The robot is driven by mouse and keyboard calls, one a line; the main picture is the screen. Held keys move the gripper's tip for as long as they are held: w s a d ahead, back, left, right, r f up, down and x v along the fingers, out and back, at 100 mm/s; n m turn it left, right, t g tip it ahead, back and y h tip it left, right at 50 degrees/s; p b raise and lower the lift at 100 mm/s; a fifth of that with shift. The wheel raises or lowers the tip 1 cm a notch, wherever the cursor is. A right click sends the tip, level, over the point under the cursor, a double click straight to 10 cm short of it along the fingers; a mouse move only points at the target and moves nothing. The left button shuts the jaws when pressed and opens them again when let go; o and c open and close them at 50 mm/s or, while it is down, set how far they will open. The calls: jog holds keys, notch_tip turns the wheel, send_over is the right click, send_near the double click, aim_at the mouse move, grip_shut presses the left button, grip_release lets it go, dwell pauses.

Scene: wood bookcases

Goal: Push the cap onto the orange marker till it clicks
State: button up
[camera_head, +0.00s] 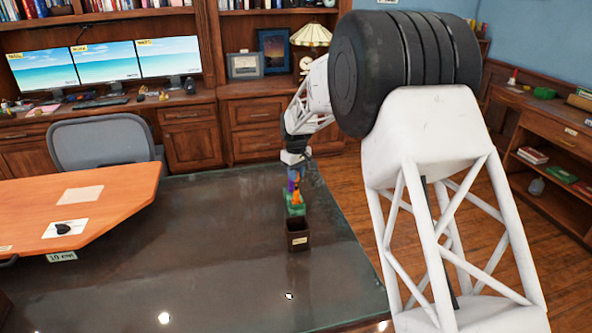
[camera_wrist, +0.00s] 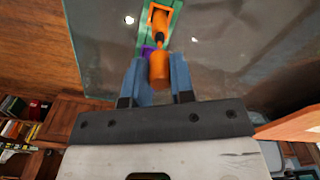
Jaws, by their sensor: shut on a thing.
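My gripper (camera_wrist: 158,64) is shut on an orange cap (camera_wrist: 160,70), held between its two blue fingers. The orange marker (camera_wrist: 160,20) is in a green holder (camera_wrist: 143,28), with its dark tip pointing toward the cap. In the wrist view the cap lies in line with the tip, close to it; whether they touch I cannot tell. A purple piece (camera_wrist: 147,50) shows beside the tip, partly hidden by a finger. In the head view my gripper (camera_head: 293,177) is over the green holder (camera_head: 296,209) on the dark glossy table; details there are too small to tell.
A dark open box (camera_head: 298,240) with a label stands right in front of the holder. The dark table (camera_head: 200,255) is otherwise mostly clear. An orange-topped desk (camera_head: 110,205) and a grey chair (camera_head: 105,143) are at the left.

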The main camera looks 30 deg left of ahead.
jog(key=shift+f, duration=0.45)
jog(key=shift+f, duration=1.55)
dwell(2.3)
jog(key=o, duration=1.4)
jog(key=shift+o, duration=0.2)
jog(key=shift+r, duration=0.2)
jog(key=shift+r, duration=3.3)
